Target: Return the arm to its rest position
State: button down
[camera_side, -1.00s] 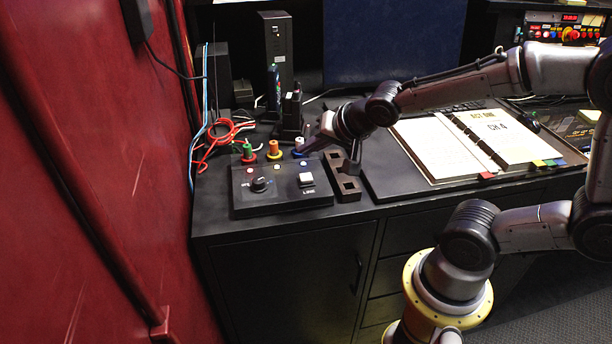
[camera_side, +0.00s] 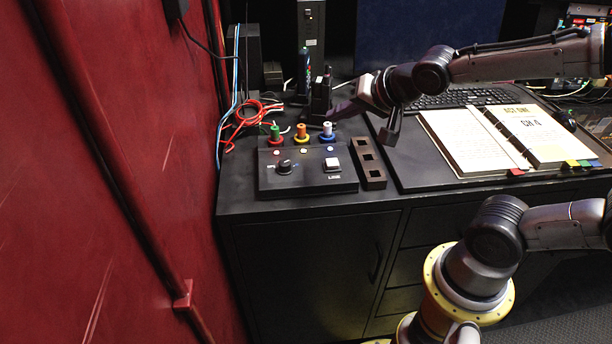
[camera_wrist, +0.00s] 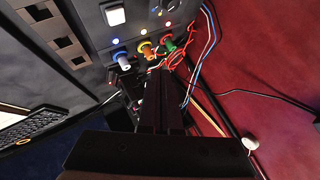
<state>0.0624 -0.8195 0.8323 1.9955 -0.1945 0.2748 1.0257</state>
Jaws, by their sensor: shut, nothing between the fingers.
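My gripper (camera_side: 338,112) is in the air above the desk, behind the right end of the control box and apart from it. Its fingers are shut with nothing between them; they also show in the wrist view (camera_wrist: 162,85). The black control box (camera_side: 308,176) carries a black knob (camera_side: 285,166) and a white square button (camera_side: 332,164). Green (camera_side: 276,132), orange (camera_side: 301,131) and white (camera_side: 327,129) buttons stand along its back edge on red, yellow and blue bases.
A dark rack with square holes (camera_side: 368,164) lies right of the box. An open binder (camera_side: 495,140) and a keyboard (camera_side: 465,98) are farther right. Red cables (camera_side: 240,122) and upright black devices (camera_side: 312,40) stand behind. A red wall (camera_side: 110,190) bounds the left.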

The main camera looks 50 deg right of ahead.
jog(key=s+a+n+g+y, duration=0.1)
jog(key=s+a+n+g, duration=0.2)
jog(key=s+n, duration=0.7)
jog(key=s+g, duration=0.1)
jog(key=s, duration=0.6)
jog(key=shift+s+a+n, duration=0.15)
jog(key=shift+s+n, duration=0.05)
jog(key=shift+n, duration=0.1)
dwell(0.3)
